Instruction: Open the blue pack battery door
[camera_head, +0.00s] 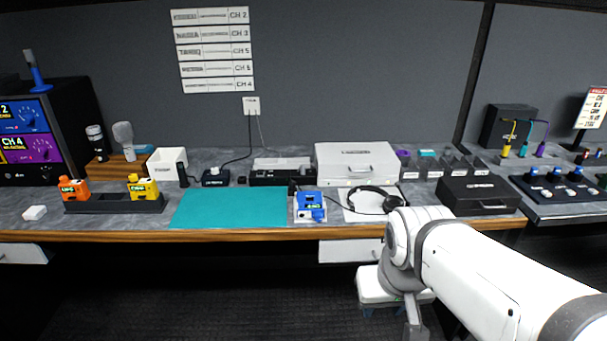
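The blue pack (309,201) sits on a small light pad on the desk, just right of the teal mat. It has a small display and a pale front part. It is too small here to tell its battery door apart or to see whether the door is open or shut. My arm comes in from the lower right and bends down in front of the desk. My gripper (414,325) seems to hang low at the bottom edge, partly cut off, well below and right of the pack and apart from it. Its fingers cannot be made out.
The teal mat (230,207) is bare. Headphones (372,200) lie right of the pack, with a silver case (356,165) behind. A black case (480,195) stands farther right. Orange (74,189) and yellow (143,188) packs stand in a black dock (113,204) at left.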

